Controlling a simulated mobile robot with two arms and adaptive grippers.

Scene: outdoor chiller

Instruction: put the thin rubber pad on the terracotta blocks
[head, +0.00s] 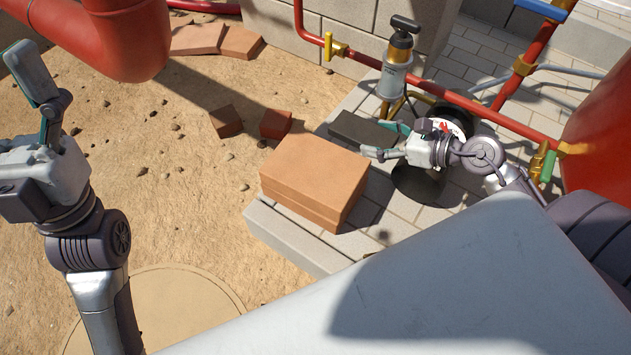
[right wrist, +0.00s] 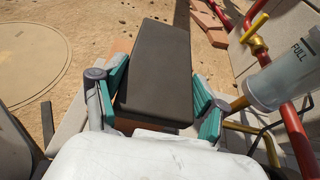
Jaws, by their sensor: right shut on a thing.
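The thin rubber pad (head: 357,129) is a dark grey slab just behind and right of the terracotta blocks. In the right wrist view the pad (right wrist: 158,70) lies between the teal fingertips of my right gripper, which is shut on it. My right gripper (head: 388,141) reaches in from the right in the head view. The terracotta blocks (head: 312,173) are stacked flat on a pale block ledge, with their top face bare. I cannot tell how high the pad is above the paving. My left gripper (head: 22,105) is at the far left, empty, its fingers apart.
Loose brick pieces (head: 276,123) lie on the sand behind the blocks. A large red pipe (head: 95,45) fills the upper left. Sand left of the blocks is mostly clear.

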